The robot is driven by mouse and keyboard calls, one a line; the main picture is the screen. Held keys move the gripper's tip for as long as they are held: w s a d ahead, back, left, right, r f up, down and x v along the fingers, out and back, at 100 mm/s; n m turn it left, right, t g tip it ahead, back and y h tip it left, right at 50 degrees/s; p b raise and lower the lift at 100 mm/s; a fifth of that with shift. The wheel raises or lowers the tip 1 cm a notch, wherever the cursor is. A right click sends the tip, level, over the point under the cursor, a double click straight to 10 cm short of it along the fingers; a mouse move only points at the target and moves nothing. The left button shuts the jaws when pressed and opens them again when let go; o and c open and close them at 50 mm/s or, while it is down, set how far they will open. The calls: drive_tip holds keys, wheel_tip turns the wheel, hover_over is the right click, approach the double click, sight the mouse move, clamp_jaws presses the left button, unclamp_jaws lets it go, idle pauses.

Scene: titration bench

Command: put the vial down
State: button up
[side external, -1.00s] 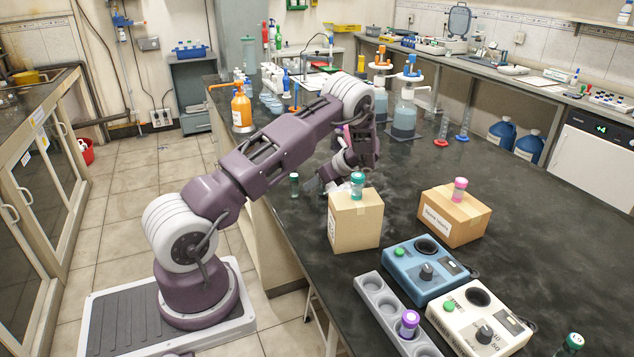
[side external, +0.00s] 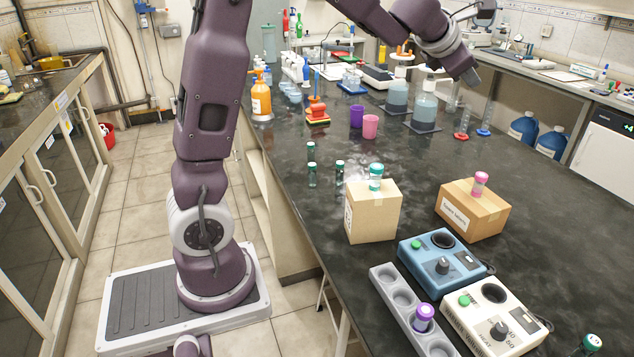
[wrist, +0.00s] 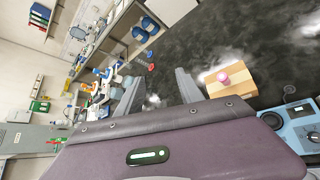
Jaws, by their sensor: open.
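My gripper (side external: 470,76) is raised high above the far part of the bench, apart from every vial. In the wrist view its two fingers (wrist: 158,86) are spread with nothing between them. Another green-capped vial (side external: 375,178) is on the left box. A pink-capped vial (side external: 480,184) is on the right box and shows in the wrist view (wrist: 223,78). A purple-capped vial (side external: 424,314) sits in the grey rack.
The left box (side external: 371,222) and right box (side external: 470,217) stand mid-bench. Blue (side external: 430,268) and white (side external: 480,322) devices and the grey rack (side external: 384,280) are in front. Purple (side external: 356,116) and pink (side external: 370,127) cups stand behind. The bench right of the boxes is clear.

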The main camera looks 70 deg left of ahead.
drive_tip(key=s+d+r+m+h, duration=0.3)
drive_tip(key=s+d+m+h, duration=0.3)
drive_tip(key=s+d+m, duration=1)
drive_tip(key=s+f+m+g, duration=0.2)
drive_tip(key=s+f+m, duration=0.2)
drive_tip(key=s, duration=0.3)
drive_tip(key=s+f+m+g+y, duration=0.1)
drive_tip(key=s+f+m, duration=0.3)
drive_tip(key=s+m, duration=0.3)
drive_tip(key=s+f+m+g, duration=0.2)
drive_tip(key=s+f+m, duration=0.2)
drive_tip(key=s, duration=0.4)
drive_tip(key=shift+s+f+m+g+y, duration=0.15)
drive_tip(key=shift+m+g+y, duration=0.15)
drive_tip(key=shift+m, duration=0.6)
